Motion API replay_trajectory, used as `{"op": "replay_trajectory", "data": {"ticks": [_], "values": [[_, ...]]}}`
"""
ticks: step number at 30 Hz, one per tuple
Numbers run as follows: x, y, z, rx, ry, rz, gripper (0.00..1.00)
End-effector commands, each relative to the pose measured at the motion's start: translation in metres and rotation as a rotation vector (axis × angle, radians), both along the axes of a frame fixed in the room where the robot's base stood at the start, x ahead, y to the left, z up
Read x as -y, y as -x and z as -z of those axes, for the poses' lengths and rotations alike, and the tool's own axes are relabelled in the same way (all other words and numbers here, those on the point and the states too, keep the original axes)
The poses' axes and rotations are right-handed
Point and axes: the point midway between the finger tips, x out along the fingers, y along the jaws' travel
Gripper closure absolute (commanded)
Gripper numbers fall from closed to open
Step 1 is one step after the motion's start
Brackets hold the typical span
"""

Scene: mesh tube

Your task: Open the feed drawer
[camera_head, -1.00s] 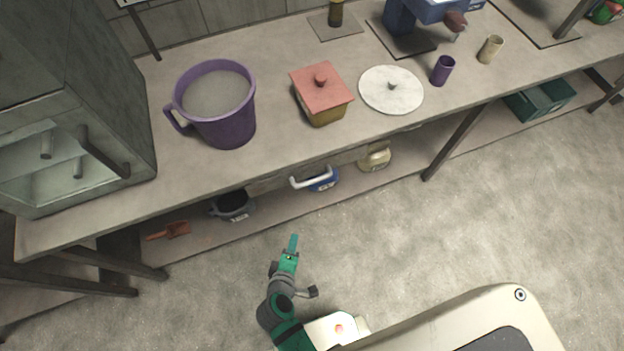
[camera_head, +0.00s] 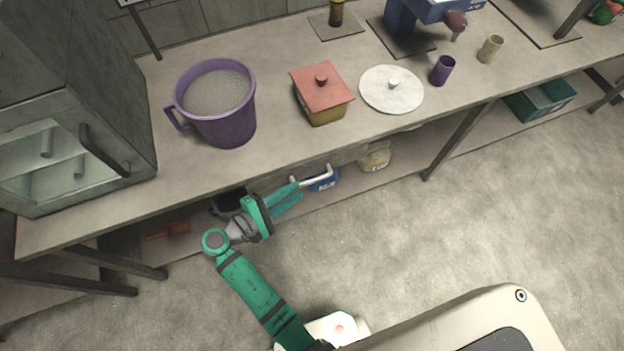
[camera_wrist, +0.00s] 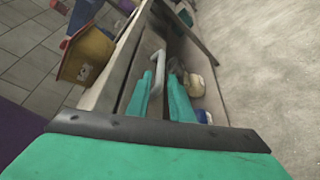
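The feed drawer's front (camera_head: 268,182) lies under the worktop's front edge and looks closed. Its pale bar handle (camera_head: 322,177) sticks out from the front, and the handle also shows in the wrist view (camera_wrist: 158,67). My green gripper (camera_head: 298,190) is at the drawer, with its fingertips close to the handle's left part. In the wrist view my gripper (camera_wrist: 162,80) is open, its two fingers apart. The handle shows between the fingertips, nearer the left finger. I cannot tell whether they touch. My gripper hides part of the drawer front.
The worktop (camera_head: 290,140) holds a purple bucket (camera_head: 228,125), a red-lidded box (camera_head: 322,92) and a white lid (camera_head: 388,98). A blue container (camera_head: 326,184) and a beige jug (camera_head: 375,158) stand on the lower shelf. The floor in front is clear.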

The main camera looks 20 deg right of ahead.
Motion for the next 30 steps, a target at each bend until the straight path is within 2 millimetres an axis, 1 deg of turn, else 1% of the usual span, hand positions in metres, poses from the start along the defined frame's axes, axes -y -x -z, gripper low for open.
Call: {"op": "replay_trajectory", "data": {"ticks": [1,6,9,12,19,26,27,29,30], "values": [[0.009,-0.002,0.002,-0.001,0.000,0.005,0.80],[0.038,-0.014,0.009,-0.001,-0.001,0.006,0.80],[0.053,-0.019,0.012,-0.001,-0.001,0.006,0.80],[0.063,-0.024,0.015,0.000,-0.001,0.004,0.80],[0.077,-0.028,0.018,0.001,-0.003,0.007,0.80],[0.077,-0.028,0.018,0.000,-0.003,0.004,0.80],[0.076,-0.029,0.018,0.001,-0.002,0.004,0.82],[0.075,-0.029,0.018,0.001,-0.002,0.003,0.97],[0.075,-0.029,0.018,0.000,-0.002,0.001,1.00]]}}
